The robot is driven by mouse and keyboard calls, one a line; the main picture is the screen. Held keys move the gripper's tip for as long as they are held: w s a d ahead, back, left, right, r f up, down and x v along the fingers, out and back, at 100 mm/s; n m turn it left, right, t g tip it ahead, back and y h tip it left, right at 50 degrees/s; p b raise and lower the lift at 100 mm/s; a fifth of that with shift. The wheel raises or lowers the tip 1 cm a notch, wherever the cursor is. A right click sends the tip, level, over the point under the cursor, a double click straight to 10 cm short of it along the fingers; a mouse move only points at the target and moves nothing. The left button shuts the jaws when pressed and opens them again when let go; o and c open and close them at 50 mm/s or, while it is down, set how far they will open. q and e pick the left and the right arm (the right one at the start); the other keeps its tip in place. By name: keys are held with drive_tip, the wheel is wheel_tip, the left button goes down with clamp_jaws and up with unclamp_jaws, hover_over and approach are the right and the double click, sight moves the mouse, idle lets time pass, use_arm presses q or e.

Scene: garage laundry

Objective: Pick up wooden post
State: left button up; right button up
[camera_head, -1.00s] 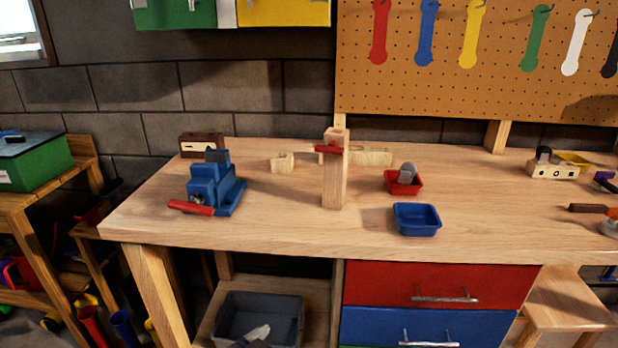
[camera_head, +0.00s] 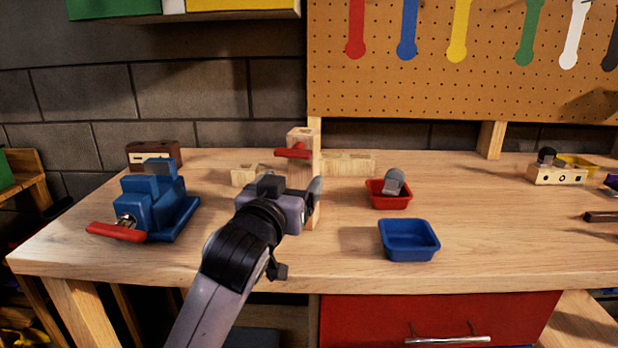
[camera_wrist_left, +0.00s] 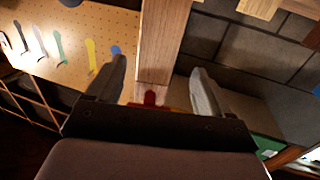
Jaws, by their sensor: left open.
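The wooden post (camera_head: 301,140) stands upright on the workbench, with a red peg (camera_head: 293,153) through its upper part. My left gripper (camera_head: 311,197) is in front of its lower part and hides much of it. In the left wrist view the post (camera_wrist_left: 164,40) runs between the two spread fingers of my left gripper (camera_wrist_left: 160,68), with a gap on each side. The red peg (camera_wrist_left: 150,98) shows near the gripper's palm. The left gripper is open and holds nothing. My right gripper is not in view.
A blue vise (camera_head: 150,203) with a red handle stands left on the bench. Light wooden blocks (camera_head: 350,163) lie behind the post. A red bin (camera_head: 388,200) and a blue bin (camera_head: 408,240) stand to its right. The bench between the bins and the right-hand items is clear.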

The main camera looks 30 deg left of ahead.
sight(300, 176)
use_arm(q)
drive_tip(key=shift+d+x, duration=0.1)
drive_tip(key=shift+x, duration=1.55)
drive_tip(key=shift+d+x, duration=0.15)
drive_tip(key=shift+x, duration=1.55)
drive_tip(key=shift+f, duration=0.1)
drive_tip(key=c, duration=1.3)
